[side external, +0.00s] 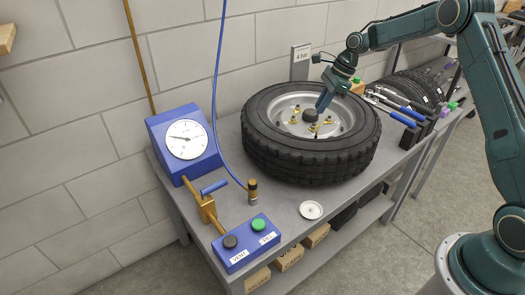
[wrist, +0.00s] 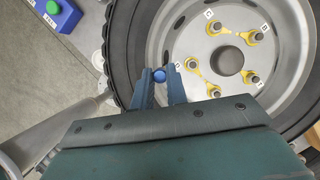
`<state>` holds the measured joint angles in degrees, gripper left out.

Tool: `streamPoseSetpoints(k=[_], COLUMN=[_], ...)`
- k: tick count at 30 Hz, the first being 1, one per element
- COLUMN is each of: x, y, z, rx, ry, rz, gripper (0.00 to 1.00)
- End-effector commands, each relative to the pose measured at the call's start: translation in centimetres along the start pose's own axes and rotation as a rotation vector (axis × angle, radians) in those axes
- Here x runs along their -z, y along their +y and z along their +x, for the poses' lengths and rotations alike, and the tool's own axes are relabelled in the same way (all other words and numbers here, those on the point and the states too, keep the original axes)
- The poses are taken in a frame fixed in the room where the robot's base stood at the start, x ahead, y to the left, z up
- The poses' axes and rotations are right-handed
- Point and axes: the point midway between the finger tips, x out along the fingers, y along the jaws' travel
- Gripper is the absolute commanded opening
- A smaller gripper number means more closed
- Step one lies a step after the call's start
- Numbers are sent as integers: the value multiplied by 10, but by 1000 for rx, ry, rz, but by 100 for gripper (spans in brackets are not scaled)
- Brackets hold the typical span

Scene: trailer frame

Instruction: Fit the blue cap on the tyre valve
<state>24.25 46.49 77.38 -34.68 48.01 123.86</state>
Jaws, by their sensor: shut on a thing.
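My gripper (wrist: 160,78) is shut on a small blue cap (wrist: 159,75), which shows between its fingertips in the wrist view. In the side external view my gripper (side external: 321,108) hangs over the wheel, and the cap cannot be made out there. The tyre (side external: 310,163) lies flat on the bench with its grey rim (wrist: 176,30) facing up. The fingertips are over the rim's outer part, near the tyre's inner edge. The valve cannot be made out clearly; a small dark mark lies just beyond the cap. I cannot tell whether the cap touches anything.
The rim carries several nuts with yellow pointers around a dark centre. A white dish (side external: 311,210) lies on the grey bench (side external: 290,229) before the tyre. At the left stand a blue gauge (side external: 185,141), a button box (side external: 246,243) and a hose (side external: 216,105). Tools (side external: 395,108) lie right.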

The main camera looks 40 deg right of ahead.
Motion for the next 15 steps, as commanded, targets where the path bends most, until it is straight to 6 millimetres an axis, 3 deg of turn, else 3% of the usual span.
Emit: streamPoseSetpoints(k=[15], x=[5], y=[-1], z=[10], rx=[-2], ry=[0], rz=[1], gripper=[0])
